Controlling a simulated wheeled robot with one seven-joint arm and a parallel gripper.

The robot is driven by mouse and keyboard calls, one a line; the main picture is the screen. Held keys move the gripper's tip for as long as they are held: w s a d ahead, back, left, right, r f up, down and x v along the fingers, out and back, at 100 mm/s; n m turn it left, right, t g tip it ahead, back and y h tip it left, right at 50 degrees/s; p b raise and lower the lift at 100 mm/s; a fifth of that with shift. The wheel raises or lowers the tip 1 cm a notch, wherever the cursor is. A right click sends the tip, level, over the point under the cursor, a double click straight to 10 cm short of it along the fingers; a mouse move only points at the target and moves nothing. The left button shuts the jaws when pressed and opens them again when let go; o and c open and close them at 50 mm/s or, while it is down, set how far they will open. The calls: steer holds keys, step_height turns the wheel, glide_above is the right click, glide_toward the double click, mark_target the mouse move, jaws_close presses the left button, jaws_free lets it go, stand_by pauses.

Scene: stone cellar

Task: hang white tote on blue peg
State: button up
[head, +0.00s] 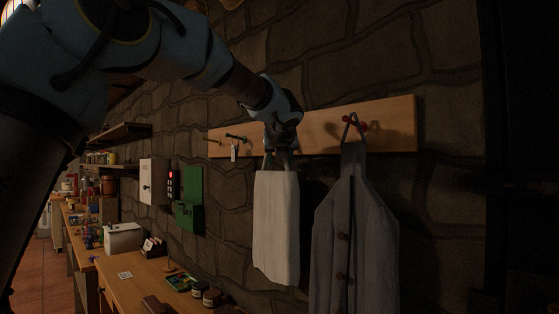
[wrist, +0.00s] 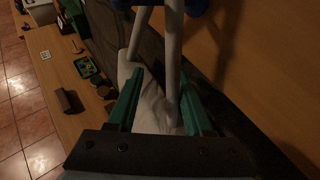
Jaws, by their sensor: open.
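The white tote (head: 276,225) hangs upright against the wall in the head view, below the wooden peg board (head: 404,120). My gripper (head: 279,163) is at its handles, in front of the board. The straps run up past the top edge. Blue knobs, apparently of the blue peg (wrist: 196,7), show at that edge beside the straps. Whether the straps loop over the peg is hidden.
A grey coat (head: 352,240) hangs from a red peg (head: 361,125) just right of the tote. A dark peg (head: 237,138) with a tag is to the left. A green box (head: 190,215) is on the wall, above a cluttered workbench (head: 125,290).

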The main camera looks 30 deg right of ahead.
steer(key=shift+s, duration=0.1)
steer(key=b+v, duration=0.3)
steer(key=v, duration=0.8)
steer(key=w+a+f+n+g+y, duration=0.2)
steer(key=w+a+f+n, duration=0.1)
steer(key=a+f+n, duration=0.45)
steer(key=w+a+f+n+g+y, duration=0.1)
steer(key=w+a+f+n+y, duration=0.3)
steer(key=a+f, duration=0.6)
steer(key=w+a+f+n+g, duration=0.2)
steer(key=a+f+n, duration=0.6)
steer(key=f, duration=0.2)
steer(key=s+a+f+n+g, duration=0.2)
steer(key=s+a+f+n, duration=0.5)
steer(key=a+n, duration=0.3)
steer(key=s+a+f+n+g, duration=0.2)
steer(key=s+a+f+n, duration=0.4)
steer(key=a+f+n, duration=0.4)
steer(key=shift+s+a+n+y, duration=0.3)
steer(key=shift+s+n, duration=0.1)
steer(key=shift+n, duration=0.05)
